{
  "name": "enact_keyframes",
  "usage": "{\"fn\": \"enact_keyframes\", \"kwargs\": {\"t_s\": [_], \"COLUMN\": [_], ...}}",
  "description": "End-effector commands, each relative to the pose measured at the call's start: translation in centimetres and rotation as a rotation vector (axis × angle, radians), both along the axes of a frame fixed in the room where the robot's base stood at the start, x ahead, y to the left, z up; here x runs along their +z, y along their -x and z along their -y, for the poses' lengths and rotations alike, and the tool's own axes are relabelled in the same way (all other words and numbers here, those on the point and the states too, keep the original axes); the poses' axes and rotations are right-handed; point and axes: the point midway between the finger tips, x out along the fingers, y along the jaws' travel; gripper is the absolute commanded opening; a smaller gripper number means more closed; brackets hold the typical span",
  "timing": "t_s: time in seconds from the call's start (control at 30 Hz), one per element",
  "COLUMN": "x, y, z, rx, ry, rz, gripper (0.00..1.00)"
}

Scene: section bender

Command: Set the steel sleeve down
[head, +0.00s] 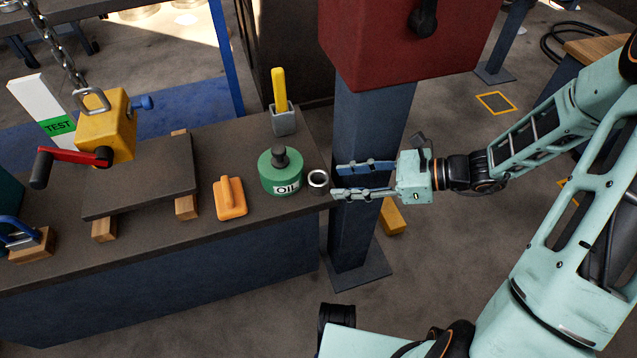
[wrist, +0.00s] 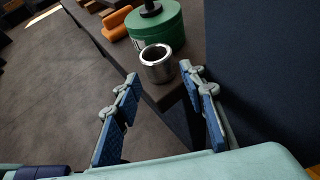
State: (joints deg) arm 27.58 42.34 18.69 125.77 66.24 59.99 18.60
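The steel sleeve (head: 318,178) is a short shiny open ring at the right end of the dark bench top, just right of the green oil can. In the wrist view the sleeve (wrist: 157,64) stands upright near the bench corner, its open top showing. My gripper (head: 335,180) is at the bench's right end, just right of the sleeve. In the wrist view its two fingers (wrist: 160,80) are spread wide, with the sleeve ahead of the tips and nothing between the pads. The sleeve appears to rest on the bench, apart from the fingers.
The green oil can (head: 281,172) stands close beside the sleeve. An orange float-like tool (head: 230,199) lies farther left. A blue-grey column (head: 368,140) carrying a red box (head: 405,40) rises behind my gripper. A grey cup with a yellow handle (head: 283,118) stands at the back.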

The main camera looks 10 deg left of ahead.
Motion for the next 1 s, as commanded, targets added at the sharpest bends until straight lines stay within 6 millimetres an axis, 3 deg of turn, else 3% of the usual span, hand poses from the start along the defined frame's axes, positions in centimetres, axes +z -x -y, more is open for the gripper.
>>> {"fn": "enact_keyframes", "kwargs": {"t_s": [0.3, 0.63, 1.0], "x": [-1.5, -1.6, -1.5], "y": [0.2, 0.2, 0.2], "z": [-4.2, -4.9, -4.9], "rx": [0.002, -0.001, 0.0], "ry": [-0.001, 0.0, -0.002], "rz": [0.0, 0.0, 0.001], "gripper": [0.38, 0.38, 0.0]}}
